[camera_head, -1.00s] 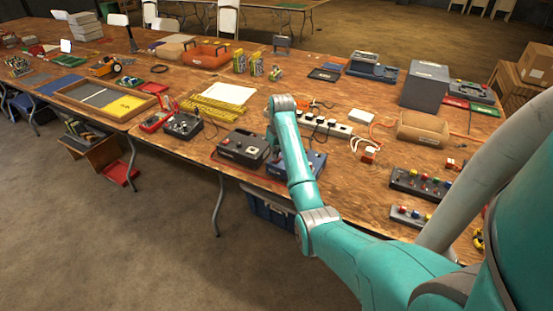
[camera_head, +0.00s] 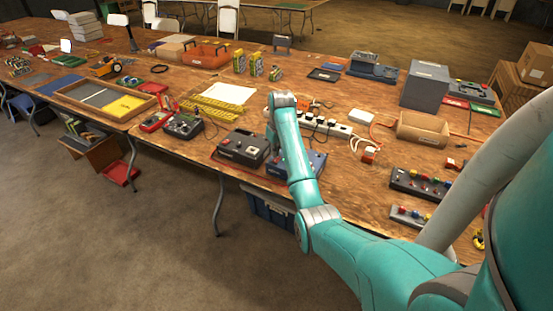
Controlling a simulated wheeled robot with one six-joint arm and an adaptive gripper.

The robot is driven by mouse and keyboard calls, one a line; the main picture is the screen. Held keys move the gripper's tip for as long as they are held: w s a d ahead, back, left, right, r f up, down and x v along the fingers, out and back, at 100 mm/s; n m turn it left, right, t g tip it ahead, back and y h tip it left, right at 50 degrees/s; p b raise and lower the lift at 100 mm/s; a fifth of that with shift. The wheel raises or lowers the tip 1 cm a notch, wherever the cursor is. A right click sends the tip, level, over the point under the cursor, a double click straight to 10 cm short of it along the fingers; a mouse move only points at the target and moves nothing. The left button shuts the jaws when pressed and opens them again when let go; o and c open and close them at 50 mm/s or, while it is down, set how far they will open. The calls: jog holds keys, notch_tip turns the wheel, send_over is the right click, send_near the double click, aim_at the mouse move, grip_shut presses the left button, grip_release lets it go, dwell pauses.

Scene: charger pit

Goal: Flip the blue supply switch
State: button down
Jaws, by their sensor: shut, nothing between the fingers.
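The blue supply (camera_head: 312,161) is a low blue box near the front edge of the wooden table. My arm's far joint stands above and behind the box in the picture. My gripper is hidden behind my own arm, so its fingers and any contact with the switch cannot be seen.
A dark supply box (camera_head: 243,147) stands just left of the blue one. A white power strip (camera_head: 326,125) with plugs lies behind it. Cables lie around the power strip.

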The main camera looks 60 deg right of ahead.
aim_at(275, 161)
jog(key=shift+r, duration=2.45)
